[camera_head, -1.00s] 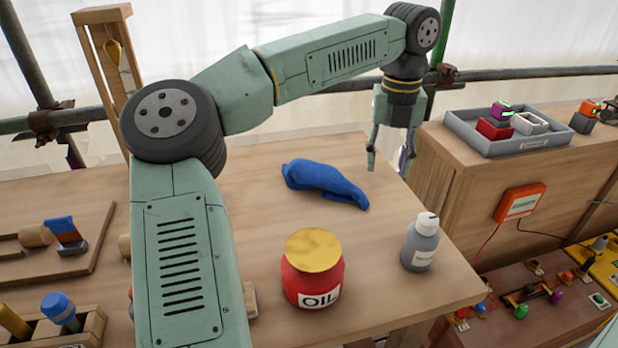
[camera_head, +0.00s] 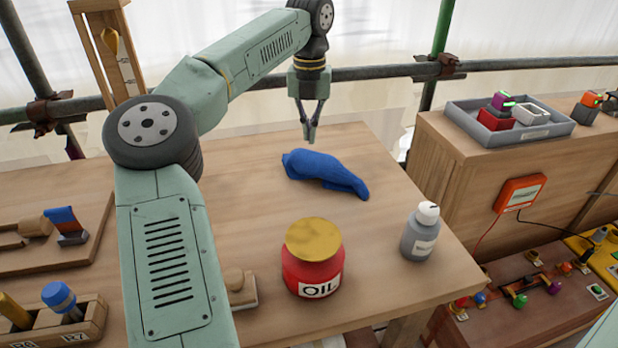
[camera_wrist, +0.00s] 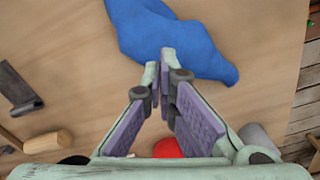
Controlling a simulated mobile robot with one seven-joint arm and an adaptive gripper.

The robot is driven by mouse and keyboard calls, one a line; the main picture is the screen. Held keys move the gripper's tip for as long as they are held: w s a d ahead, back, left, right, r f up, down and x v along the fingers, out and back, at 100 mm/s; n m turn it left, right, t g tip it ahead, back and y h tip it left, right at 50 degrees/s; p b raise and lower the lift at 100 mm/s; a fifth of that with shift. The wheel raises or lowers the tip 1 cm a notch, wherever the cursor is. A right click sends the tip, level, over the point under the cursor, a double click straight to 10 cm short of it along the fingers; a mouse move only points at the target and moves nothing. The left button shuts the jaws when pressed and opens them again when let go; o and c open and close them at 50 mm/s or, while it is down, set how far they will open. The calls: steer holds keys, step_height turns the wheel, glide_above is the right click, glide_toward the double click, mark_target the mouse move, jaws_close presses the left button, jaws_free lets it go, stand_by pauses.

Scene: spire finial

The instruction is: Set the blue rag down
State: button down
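The blue rag (camera_head: 325,172) lies crumpled on the wooden table, toward its back right. It also shows at the top of the wrist view (camera_wrist: 170,35). My gripper (camera_head: 311,138) points down just above and behind the rag's back edge, as seen in the head view. In the wrist view its fingertips (camera_wrist: 160,62) come together in front of the rag's image, with nothing visible between them. The rag seems to lie below the tips; whether they touch it is hard to tell.
A red oil jar (camera_head: 312,272) with a yellow lid and a grey bottle (camera_head: 419,236) stand nearer the front. A wooden rack (camera_head: 62,318) and a tool board (camera_head: 50,240) are at left. A grey tray (camera_head: 470,128) sits on the right-hand bench. Table around the rag is clear.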

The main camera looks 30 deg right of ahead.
mark_target(309, 174)
steer(key=shift+w+f, duration=0.1)
steer(key=shift+f, duration=1.35)
step_height(309, 174, down, 6)
steer(key=shift+r+b, duration=0.1)
steer(key=shift+b, duration=1.15)
steer(key=shift+r, duration=0.1)
